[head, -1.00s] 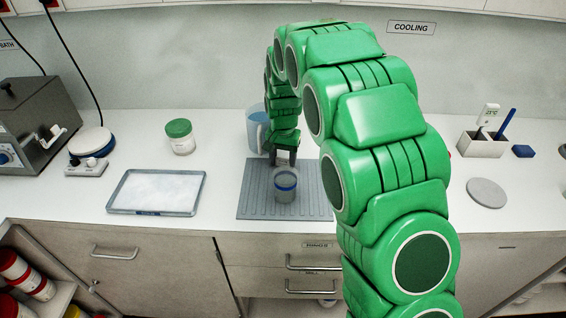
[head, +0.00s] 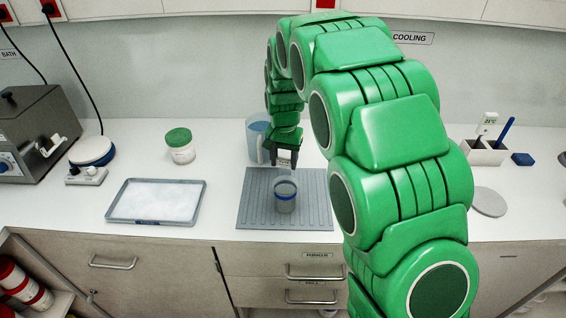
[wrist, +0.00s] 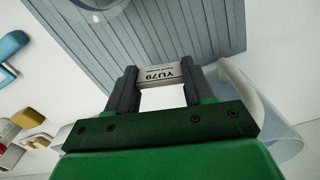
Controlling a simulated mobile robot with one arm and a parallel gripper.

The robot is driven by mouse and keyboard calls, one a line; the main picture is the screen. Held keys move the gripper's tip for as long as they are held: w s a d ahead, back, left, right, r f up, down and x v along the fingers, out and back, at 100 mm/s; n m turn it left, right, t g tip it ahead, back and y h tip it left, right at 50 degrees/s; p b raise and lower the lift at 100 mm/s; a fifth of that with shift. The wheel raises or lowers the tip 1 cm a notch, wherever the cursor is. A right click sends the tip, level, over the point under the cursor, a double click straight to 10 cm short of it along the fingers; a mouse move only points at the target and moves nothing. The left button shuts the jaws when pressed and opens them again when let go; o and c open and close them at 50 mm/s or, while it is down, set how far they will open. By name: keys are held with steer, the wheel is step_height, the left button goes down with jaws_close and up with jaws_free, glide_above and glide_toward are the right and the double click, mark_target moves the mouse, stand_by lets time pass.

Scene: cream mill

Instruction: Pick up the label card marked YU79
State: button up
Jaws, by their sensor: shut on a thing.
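The label card marked YU79 (wrist: 159,75) is a small pale card with dark print, upside down in the wrist view. My gripper (wrist: 160,84) is shut on it, with one dark finger at each end of the card. In the head view my gripper (head: 284,160) points down at the back edge of the grey ribbed mat (head: 256,205). I cannot make out the card in the head view. The wrist view shows the ribbed mat beyond the card; whether they touch I cannot tell.
A clear cup with a blue band (head: 285,197) stands on the mat in front of my gripper. A bluish jug (head: 256,140) stands close behind and left.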

steer(key=shift+s+d+r, duration=0.5)
steer(key=shift+s+r, duration=0.8)
steer(key=shift+s, duration=0.7)
steer(key=shift+s+d+r, duration=0.55)
steer(key=shift+s+r, duration=0.8)
steer(key=shift+s, duration=0.6)
steer(key=shift+s+d+r, duration=0.5)
steer(key=shift+s+r, duration=0.8)
steer(key=shift+s, duration=0.7)
